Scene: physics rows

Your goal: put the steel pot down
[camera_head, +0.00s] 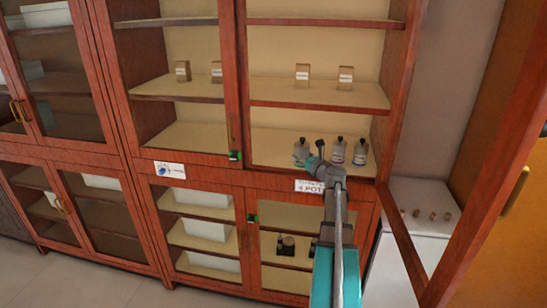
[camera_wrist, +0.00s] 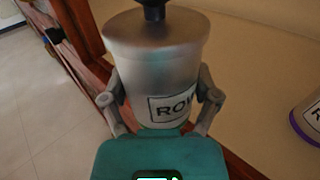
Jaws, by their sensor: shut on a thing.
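The steel pot (camera_wrist: 150,55), a grey metal cylinder with a dark knob on its lid and a white label starting "RO", fills the middle of the wrist view. My gripper (camera_wrist: 159,98) is shut on it, one finger on each side. In the head view my gripper (camera_head: 315,162) is at the front edge of the middle cabinet's shelf, beside the leftmost pot (camera_head: 300,150), which appears to be the held one. The pot's base is hidden, so I cannot tell whether it touches the shelf.
Two similar pots, a middle one (camera_head: 338,151) and a right one (camera_head: 360,153), stand on the same shelf (camera_head: 275,139). An open glazed door (camera_head: 405,262) stands to the right. Small boxes (camera_head: 302,75) sit on the shelf above. Shelf room behind the pots looks clear.

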